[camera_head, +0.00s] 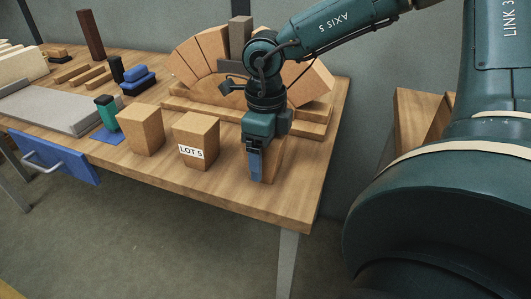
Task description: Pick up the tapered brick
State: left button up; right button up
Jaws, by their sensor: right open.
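Three tan tapered bricks stand upright in a row near the front right of the wooden table. One is plain (141,131), and the middle one (196,134) bears a white "LOT 5" label. The rightmost brick (272,163) is largely hidden behind my right gripper (257,167). That gripper points down with its jaws open. A blue-faced finger shows in front of the rightmost brick; the other finger is hidden, so I cannot tell whether the brick is between them or touched. My left gripper is not in view.
A brick arch with a dark keystone (240,38) stands on wooden boards (310,128) behind the gripper. A green-and-black object (107,113), blue pieces (138,80) and a grey slab (55,109) lie left. The table's front right corner (300,215) is clear.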

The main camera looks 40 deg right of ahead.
jog(key=shift+f, duration=0.3)
jog(key=shift+c, duration=0.4)
jog(key=c, duration=1.2)
jog(key=shift+o, duration=0.2)
jog(key=shift+r, duration=0.1)
